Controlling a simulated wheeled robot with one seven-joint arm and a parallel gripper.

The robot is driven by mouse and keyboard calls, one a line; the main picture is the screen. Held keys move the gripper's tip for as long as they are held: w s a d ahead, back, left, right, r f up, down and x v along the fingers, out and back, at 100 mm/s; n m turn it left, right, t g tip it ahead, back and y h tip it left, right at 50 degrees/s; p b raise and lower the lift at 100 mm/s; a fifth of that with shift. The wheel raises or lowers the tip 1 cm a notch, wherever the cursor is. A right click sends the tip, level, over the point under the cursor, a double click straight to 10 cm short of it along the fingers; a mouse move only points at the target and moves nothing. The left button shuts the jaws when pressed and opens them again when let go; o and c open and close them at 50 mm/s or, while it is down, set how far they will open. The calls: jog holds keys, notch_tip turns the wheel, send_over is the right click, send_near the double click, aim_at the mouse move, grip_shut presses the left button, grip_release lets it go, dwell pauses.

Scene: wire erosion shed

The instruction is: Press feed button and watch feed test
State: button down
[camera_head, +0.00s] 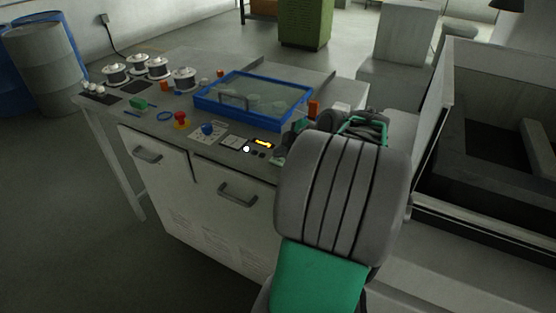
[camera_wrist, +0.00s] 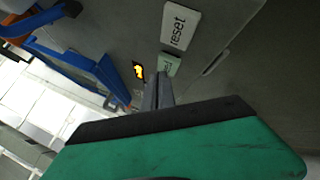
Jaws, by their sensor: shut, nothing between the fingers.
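My gripper (camera_wrist: 158,90) is shut and empty in the wrist view, its fingertips pointing at the panel just beside a pale green label (camera_wrist: 172,64). That label is partly cut off by the fingers; its text seems to read "feed". I cannot tell whether the fingertips touch the panel, and no feed button shows clearly. In the head view my arm hides the gripper and part of the panel.
A "reset" label (camera_wrist: 180,26) lies beyond the feed label. A red knob (camera_head: 181,118), a blue knob (camera_head: 208,129) and a blue-framed tank (camera_head: 213,108) stand on the bench. Several spools (camera_head: 158,68) are at its back left. A large open machine bay (camera_head: 445,165) is at right.

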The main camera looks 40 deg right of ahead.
aim_at(280, 161)
jog(key=shift+f+b, duration=0.4)
jog(key=shift+b, duration=0.1)
dwell(0.3)
dwell(0.4)
jog(key=shift+r+p, duration=0.35)
jog(key=shift+r, duration=0.45)
jog(key=shift+r+p, duration=1.35)
jog(key=shift+r, duration=1.25)
jog(key=shift+f, duration=0.1)
